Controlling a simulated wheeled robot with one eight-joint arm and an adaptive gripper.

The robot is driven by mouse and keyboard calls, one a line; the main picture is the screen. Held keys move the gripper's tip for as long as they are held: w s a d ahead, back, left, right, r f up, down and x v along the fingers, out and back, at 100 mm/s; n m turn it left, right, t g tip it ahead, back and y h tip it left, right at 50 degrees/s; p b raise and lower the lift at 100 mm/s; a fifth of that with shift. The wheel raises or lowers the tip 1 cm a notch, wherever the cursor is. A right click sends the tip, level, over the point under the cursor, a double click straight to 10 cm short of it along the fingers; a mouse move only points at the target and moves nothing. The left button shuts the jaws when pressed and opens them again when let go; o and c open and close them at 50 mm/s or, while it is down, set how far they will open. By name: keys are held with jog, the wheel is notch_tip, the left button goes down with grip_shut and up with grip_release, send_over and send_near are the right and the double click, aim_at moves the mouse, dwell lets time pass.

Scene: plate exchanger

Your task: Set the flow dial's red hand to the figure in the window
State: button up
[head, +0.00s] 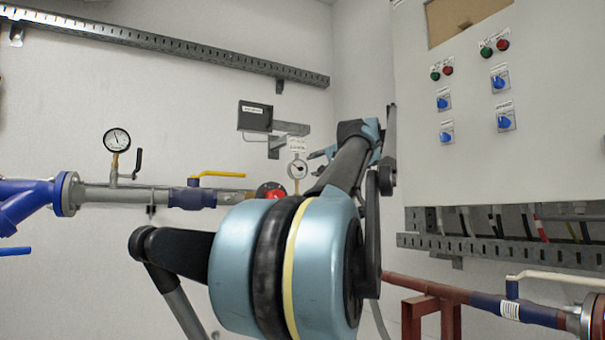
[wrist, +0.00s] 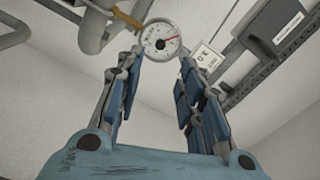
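The flow dial (wrist: 160,40) is a round white gauge with a grey rim, at the top middle of the wrist view. Its red hand (wrist: 169,39) points right and slightly up in that view. The dial also shows small in the head view (head: 297,169), above the arm. My gripper (wrist: 161,56) is open and empty, its fingers spread with the dial appearing beyond and between the tips; no contact is clear. A white plate (wrist: 207,57) with dark marks is beside the dial. I cannot read its figure or the dial's scale.
A dark box (head: 255,117) with a white label is on the wall above the dial. Pipework (head: 120,195) with a yellow-handled valve (head: 215,174) and another gauge (head: 117,140) runs left. A control cabinet (head: 530,150) with blue knobs stands right.

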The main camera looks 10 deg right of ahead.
jog(key=x, duration=1.1)
jog(key=shift+c, duration=0.6)
